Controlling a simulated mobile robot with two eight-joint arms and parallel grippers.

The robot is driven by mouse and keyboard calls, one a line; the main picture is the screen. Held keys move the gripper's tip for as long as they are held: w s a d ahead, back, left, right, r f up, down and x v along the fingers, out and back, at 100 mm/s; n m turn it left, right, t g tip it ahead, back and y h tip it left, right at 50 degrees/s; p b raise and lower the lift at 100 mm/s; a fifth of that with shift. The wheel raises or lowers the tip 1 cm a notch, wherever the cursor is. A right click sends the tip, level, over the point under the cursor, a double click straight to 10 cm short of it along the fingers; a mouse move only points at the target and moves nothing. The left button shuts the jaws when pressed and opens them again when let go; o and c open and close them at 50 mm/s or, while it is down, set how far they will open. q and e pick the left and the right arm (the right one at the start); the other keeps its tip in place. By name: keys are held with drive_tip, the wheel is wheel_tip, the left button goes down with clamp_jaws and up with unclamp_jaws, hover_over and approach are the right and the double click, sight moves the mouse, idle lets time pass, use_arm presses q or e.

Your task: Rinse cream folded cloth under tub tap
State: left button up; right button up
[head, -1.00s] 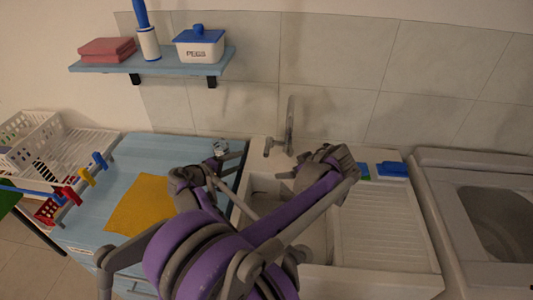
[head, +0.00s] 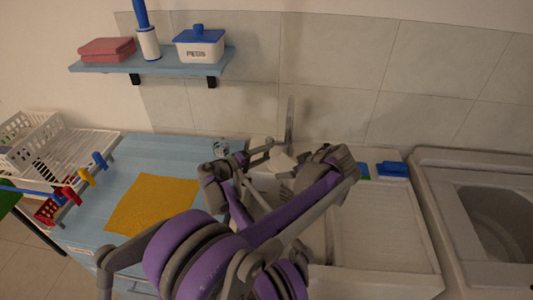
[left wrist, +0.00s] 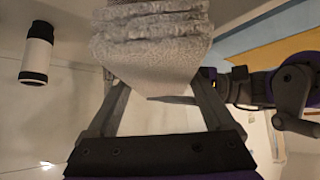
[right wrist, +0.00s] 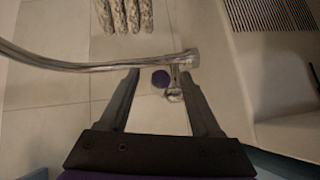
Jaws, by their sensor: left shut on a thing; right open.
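The cream folded cloth (head: 281,161) is held above the tub (head: 318,235), close to the tap (head: 290,118). My left gripper (head: 299,168) is shut on it; its fluffy folded layers (left wrist: 150,45) fill the top of the left wrist view. My right gripper (head: 270,149) is open at the tap, beside the cloth. In the right wrist view the chrome tap (right wrist: 90,68) crosses ahead of the open fingers, with its small end piece (right wrist: 175,90) between them. No water is visible. My arms hide much of the basin.
A ribbed white drainboard (head: 375,220) lies right of the basin, with a blue item (head: 392,169) behind it. A yellow cloth (head: 150,203) lies on the blue worktop (head: 165,155) at left. A wall shelf (head: 150,64) holds a peg box (head: 200,48).

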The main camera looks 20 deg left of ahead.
drive_tip(key=shift+w+d, duration=0.2)
drive_tip(key=shift+w, duration=0.15)
drive_tip(key=shift+c, duration=0.2)
clamp_jaws()
idle(1.0)
